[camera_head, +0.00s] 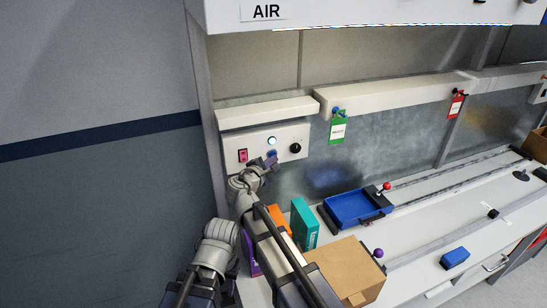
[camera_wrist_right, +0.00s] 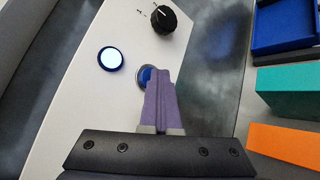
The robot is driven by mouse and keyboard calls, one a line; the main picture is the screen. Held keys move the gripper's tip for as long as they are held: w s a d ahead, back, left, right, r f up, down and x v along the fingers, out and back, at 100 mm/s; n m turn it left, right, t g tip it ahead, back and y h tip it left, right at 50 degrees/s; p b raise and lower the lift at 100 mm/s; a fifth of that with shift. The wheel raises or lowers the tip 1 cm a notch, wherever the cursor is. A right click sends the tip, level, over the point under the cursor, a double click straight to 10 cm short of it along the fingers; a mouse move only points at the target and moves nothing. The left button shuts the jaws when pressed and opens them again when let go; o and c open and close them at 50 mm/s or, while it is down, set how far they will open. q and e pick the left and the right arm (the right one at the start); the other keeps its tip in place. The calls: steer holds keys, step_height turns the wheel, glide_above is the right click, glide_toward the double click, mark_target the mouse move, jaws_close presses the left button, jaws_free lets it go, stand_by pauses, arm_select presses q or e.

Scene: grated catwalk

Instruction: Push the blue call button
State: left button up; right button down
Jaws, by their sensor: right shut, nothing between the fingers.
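The blue call button (camera_wrist_right: 146,72) sits in a metal ring on the pale control panel (camera_wrist_right: 80,105). In the right wrist view, my right gripper (camera_wrist_right: 158,72) is shut and empty, its purple fingertips over the button and hiding part of it. I cannot tell whether they touch or press it. In the head view, the right gripper (camera_head: 270,162) is at the lower part of the panel (camera_head: 258,137), just below the lit button. My left arm is at the lower left, and its fingers cannot be made out.
A lit white button (camera_wrist_right: 111,58) with a blue rim, a black knob (camera_wrist_right: 165,18) and a red switch (camera_head: 242,155) share the panel. Below stand orange (camera_head: 280,221) and teal (camera_head: 304,224) boxes, a cardboard box (camera_head: 347,270) and a blue tray (camera_head: 352,208).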

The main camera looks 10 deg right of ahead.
steer(key=shift+s, duration=0.4)
steer(key=s, duration=0.2)
steer(key=s+d, duration=0.1)
steer(key=s, duration=0.2)
steer(key=shift+s+d, duration=0.15)
steer(key=shift+s, duration=0.2)
steer(key=s+d+f+m+g, duration=0.4)
steer(key=s+d+f+m, duration=0.1)
steer(key=d+f+m, duration=0.15)
steer(key=s+a+f+m+g+y, duration=0.1)
steer(key=s+f+m+g+y, duration=0.1)
steer(key=s, duration=0.3)
steer(key=s+a+f+m+g+y, duration=0.1)
steer(key=s+f+m+g+y, duration=0.2)
steer(key=s+f+m, duration=0.1)
steer(key=s+a+f+m+g+y, duration=0.1)
steer(key=s+f+m+g+y, duration=0.2)
steer(key=s+f+m, duration=0.1)
steer(key=shift+s+a+f+m+y, duration=0.15)
steer(key=shift+s+m, duration=0.2)
steer(key=shift+s, duration=0.1)
steer(key=shift+s+a+f+m+y, duration=0.1)
steer(key=shift+s+a+m+y, duration=0.05)
steer(key=shift+s+m, duration=0.2)
steer(key=s+a+n+g+h, duration=0.1)
steer(key=s+a+n, duration=0.3)
steer(key=a, duration=0.6)
steer(key=shift+s+a, duration=0.4)
steer(key=shift+s, duration=0.45)
